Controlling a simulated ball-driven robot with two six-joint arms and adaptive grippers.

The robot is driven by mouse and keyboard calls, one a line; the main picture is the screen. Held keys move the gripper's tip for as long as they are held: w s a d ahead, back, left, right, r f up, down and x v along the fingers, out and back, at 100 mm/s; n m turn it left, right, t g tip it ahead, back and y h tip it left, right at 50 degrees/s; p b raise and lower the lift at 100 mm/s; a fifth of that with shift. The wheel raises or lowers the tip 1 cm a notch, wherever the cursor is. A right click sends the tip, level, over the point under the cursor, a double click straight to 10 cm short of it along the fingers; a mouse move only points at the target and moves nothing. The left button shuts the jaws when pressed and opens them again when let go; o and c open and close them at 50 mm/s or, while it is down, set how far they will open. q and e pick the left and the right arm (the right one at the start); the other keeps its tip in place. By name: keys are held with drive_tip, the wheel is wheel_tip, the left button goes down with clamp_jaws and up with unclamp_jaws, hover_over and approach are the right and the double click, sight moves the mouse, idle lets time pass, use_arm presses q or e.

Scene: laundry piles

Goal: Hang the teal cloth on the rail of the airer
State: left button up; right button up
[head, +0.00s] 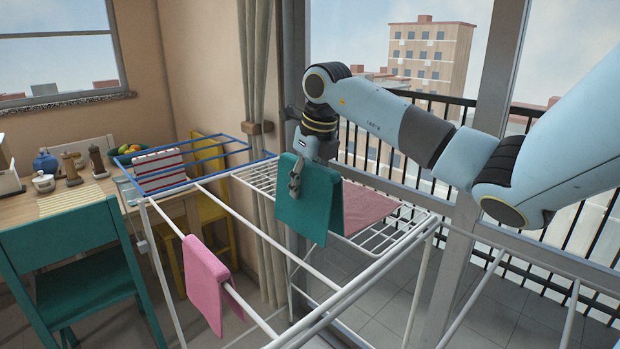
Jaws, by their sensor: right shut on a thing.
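The teal cloth (312,208) hangs in two folded layers over the far part of the white airer (370,283), near its right wing. My right gripper (295,184) comes down from above and is shut on the cloth at its near face. The cloth hides the rails behind it, and I cannot tell whether its fold rests on a rail or is held just above. My left gripper is out of the picture.
A pink cloth (207,280) hangs on the airer's left rail. A dusty-pink cloth (368,206) lies on the right wing. A teal chair (78,262) and a wooden table (92,188) stand left. The middle rails are bare. A balcony railing (457,165) lies beyond.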

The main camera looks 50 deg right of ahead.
sight(282, 247)
drive_tip(key=shift+w+a, duration=0.2)
drive_tip(key=shift+a, duration=0.55)
drive_tip(key=a+f, duration=0.1)
drive_tip(key=a, duration=0.1)
drive_tip(key=a+f+b, duration=0.1)
drive_tip(key=a+f, duration=0.1)
drive_tip(key=a, duration=0.1)
drive_tip(key=shift+w+a+f, duration=0.3)
use_arm(q)
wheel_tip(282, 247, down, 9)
drive_tip(key=b, duration=0.8)
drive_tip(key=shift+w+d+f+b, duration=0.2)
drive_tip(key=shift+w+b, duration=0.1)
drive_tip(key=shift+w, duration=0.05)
use_arm(e)
drive_tip(key=shift+f, duration=5.35)
drive_tip(key=o, duration=1.3)
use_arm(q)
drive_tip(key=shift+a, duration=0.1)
use_arm(e)
drive_tip(key=shift+r, duration=0.1)
